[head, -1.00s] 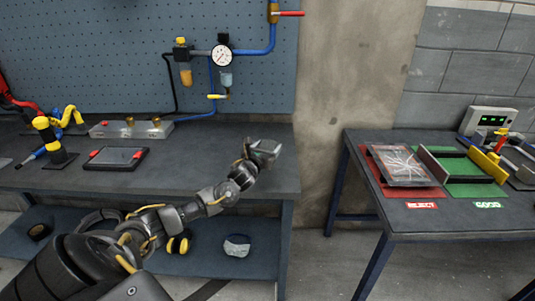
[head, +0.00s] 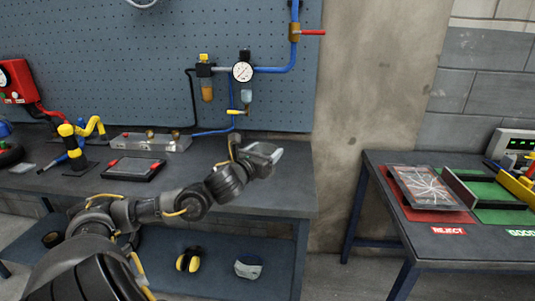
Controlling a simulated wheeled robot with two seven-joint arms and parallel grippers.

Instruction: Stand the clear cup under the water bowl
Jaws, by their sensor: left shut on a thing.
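My left gripper (head: 268,152) is at the front right of the workbench, just above its top. It is shut on a small pale, see-through thing, which I take to be the clear cup; its shape is hard to make out between the fingers. A bluish bowl (head: 246,97), likely the water bowl, hangs below the round gauge on the pegboard. It is up and to the left of the gripper, well apart from it. An amber bowl (head: 207,93) hangs further left. My right gripper is not in view.
A yellow-handled valve (head: 238,112) sits on the blue pipe below the bluish bowl. A tablet (head: 134,168), a metal block (head: 150,143) and a yellow-and-black clamp stand left on the workbench (head: 290,185). A second table (head: 425,240) with red and green trays is at right.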

